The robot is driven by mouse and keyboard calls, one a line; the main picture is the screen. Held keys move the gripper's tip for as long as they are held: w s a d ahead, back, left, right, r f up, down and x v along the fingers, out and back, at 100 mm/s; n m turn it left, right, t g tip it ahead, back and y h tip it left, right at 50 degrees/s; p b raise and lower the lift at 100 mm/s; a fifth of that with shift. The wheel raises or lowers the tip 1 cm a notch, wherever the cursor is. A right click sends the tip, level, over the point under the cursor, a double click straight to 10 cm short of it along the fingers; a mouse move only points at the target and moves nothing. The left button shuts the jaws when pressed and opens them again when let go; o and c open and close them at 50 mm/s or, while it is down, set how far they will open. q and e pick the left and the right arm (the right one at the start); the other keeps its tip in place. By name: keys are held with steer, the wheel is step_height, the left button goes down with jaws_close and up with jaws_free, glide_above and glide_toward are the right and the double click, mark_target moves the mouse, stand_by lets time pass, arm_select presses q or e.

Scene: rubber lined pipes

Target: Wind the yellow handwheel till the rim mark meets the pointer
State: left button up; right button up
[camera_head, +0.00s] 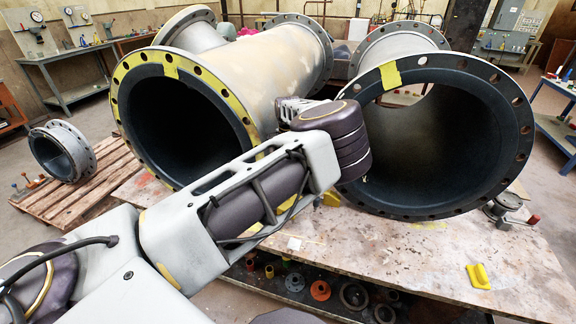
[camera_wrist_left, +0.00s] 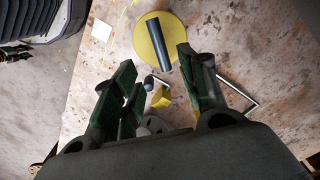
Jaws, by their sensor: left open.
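A flat yellow disc (camera_wrist_left: 142,43) with a dark bar across it shows at the top middle of the left wrist view, over the worn table top. It may be the yellow handwheel, but I see no clear spokes, rim mark or pointer on it. My left gripper (camera_wrist_left: 154,68) is open and empty, its green-padded fingers spread just below the disc in the picture. A small yellow block (camera_wrist_left: 161,98) and a pale rounded part show between the fingers. In the head view my left arm hides the gripper and the disc. My right gripper is not in view.
Two large dark-lined pipes stand on the table, the left with a yellow flange (camera_head: 121,75), the right with a grey flange (camera_head: 519,130). A short pipe (camera_head: 64,151) sits on a pallet at left.

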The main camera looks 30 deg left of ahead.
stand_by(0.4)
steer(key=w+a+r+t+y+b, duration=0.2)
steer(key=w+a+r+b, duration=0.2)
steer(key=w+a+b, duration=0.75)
arm_select(q)
steer(key=m+b, duration=0.4)
steer(key=m, duration=0.8)
steer(key=r+m+b, duration=0.1)
steer(key=m+b, duration=0.2)
steer(key=m, duration=0.9)
steer(key=m+b, duration=0.4)
steer(key=m, duration=0.8)
steer(key=shift+s+a+r+b, duration=0.1)
steer(key=shift+a+r+b, duration=0.2)
steer(key=shift+r, duration=0.1)
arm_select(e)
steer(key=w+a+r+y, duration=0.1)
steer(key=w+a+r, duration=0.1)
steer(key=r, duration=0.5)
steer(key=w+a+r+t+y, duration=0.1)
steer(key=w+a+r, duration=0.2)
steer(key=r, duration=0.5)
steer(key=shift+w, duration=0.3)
arm_select(q)
steer(key=shift+d, duration=0.3)
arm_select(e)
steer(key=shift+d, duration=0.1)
